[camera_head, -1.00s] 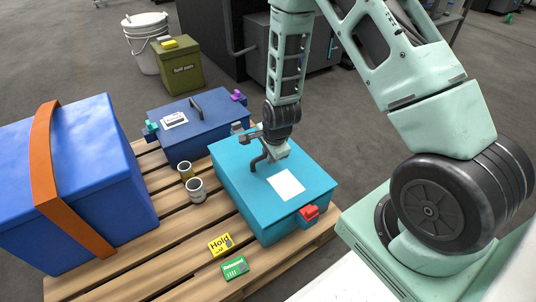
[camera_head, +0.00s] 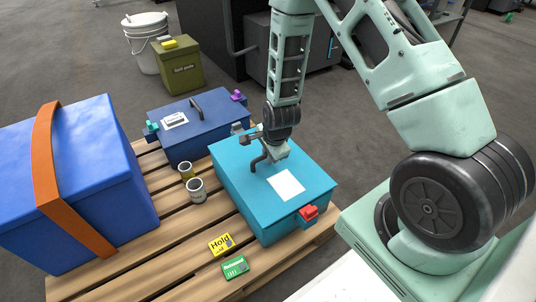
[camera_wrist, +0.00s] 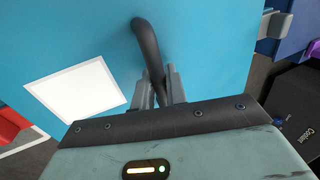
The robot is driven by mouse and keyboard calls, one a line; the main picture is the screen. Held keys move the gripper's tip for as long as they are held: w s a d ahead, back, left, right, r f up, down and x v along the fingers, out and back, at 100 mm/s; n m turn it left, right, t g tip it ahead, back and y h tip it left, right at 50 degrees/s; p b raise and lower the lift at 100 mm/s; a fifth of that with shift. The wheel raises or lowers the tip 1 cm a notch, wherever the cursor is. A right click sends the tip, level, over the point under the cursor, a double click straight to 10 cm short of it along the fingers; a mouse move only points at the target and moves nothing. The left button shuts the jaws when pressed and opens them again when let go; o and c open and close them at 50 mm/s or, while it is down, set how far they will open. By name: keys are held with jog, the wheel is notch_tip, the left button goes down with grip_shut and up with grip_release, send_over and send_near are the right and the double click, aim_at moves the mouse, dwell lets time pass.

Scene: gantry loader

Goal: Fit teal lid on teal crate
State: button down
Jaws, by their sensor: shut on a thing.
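The teal lid (camera_head: 256,182) lies over the top of the teal crate (camera_head: 272,228) on the pallet, and looks level with it. The lid has a dark arched handle (camera_wrist: 148,45) and a white label (camera_head: 287,185). My gripper (camera_head: 264,151) is at the handle; in the wrist view its two fingers (camera_wrist: 163,88) are shut on the handle. A red latch (camera_head: 308,213) sits on the crate's near right side. I cannot tell whether the lid is fully seated; the far edge is partly hidden by my arm.
A dark blue crate (camera_head: 190,134) with a handle stands behind. A large blue box (camera_head: 110,150) with an orange strap is at left. Two small cups (camera_head: 196,190), a yellow card (camera_head: 221,244) and a green card (camera_head: 235,267) lie on the pallet (camera_head: 170,235). An olive bin (camera_head: 180,78) stands behind.

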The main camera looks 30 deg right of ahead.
jog(key=shift+f, duration=0.25)
dwell(0.4)
jog(key=shift+f+b, duration=0.45)
jog(key=shift+f, duration=0.1)
jog(key=c, duration=1.3)
grip_release()
jog(key=shift+c, duration=0.2)
jog(key=p+v, duration=0.8)
jog(key=v, duration=0.9)
jog(key=shift+r, duration=0.2)
